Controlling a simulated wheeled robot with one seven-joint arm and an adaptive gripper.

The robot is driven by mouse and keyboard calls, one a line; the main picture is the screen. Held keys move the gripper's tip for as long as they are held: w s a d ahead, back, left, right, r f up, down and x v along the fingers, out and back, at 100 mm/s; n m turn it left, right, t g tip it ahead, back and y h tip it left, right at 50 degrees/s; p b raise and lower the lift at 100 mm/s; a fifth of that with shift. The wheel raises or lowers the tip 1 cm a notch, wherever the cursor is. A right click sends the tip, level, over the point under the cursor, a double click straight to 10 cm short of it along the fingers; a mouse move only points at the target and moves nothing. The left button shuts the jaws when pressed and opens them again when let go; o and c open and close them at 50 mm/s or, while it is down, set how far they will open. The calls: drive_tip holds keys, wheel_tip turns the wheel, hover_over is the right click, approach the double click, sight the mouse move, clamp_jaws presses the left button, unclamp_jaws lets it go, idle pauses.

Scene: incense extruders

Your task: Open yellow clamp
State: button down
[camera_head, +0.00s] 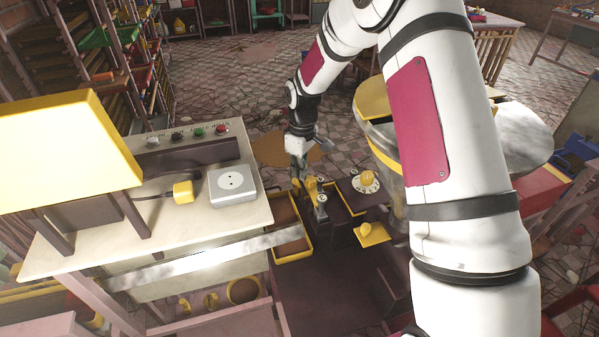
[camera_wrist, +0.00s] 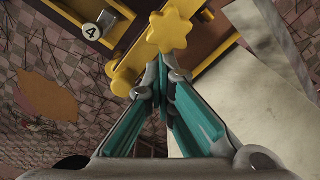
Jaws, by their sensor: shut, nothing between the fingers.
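The yellow clamp (camera_head: 311,184) is small in the head view, just below my gripper (camera_head: 299,172), and the arm partly hides it. In the wrist view, a yellow star-shaped knob (camera_wrist: 169,29) sits at the top centre, with a rounded yellow bar (camera_wrist: 127,78) beside it that seems part of the same clamp. My gripper (camera_wrist: 163,75) has teal finger pads drawn together with nothing held between them. Its tips overlap the lower edge of the star knob in the picture; I cannot tell whether they touch it.
A yellow-rimmed tray (camera_head: 276,258) lies below the gripper. A dial with a yellow knob (camera_head: 367,180) and a yellow piece (camera_head: 371,234) are to its right. The left table (camera_head: 120,235) carries a grey box (camera_head: 233,187).

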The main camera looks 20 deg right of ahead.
drive_tip(key=shift+s+d+f+g, duration=0.15)
drive_tip(key=shift+s+d, duration=0.25)
drive_tip(key=shift+d, duration=0.25)
drive_tip(key=shift+s+d+f+g, duration=0.15)
drive_tip(key=shift+s+d, duration=0.2)
drive_tip(key=shift+d, duration=0.3)
drive_tip(key=c, duration=1.5)
unclamp_jaws()
drive_tip(key=shift+r, duration=0.1)
drive_tip(key=shift+o, duration=1.3)
drive_tip(key=shift+s+r, duration=0.1)
drive_tip(key=shift+s, duration=0.1)
drive_tip(key=shift+d, duration=0.2)
drive_tip(key=shift+w+a, duration=0.25)
drive_tip(key=shift+a+r, duration=0.1)
drive_tip(key=shift+w+r, duration=0.15)
drive_tip(key=shift+r, duration=0.35)
wheel_tip(320, 180, up, 11)
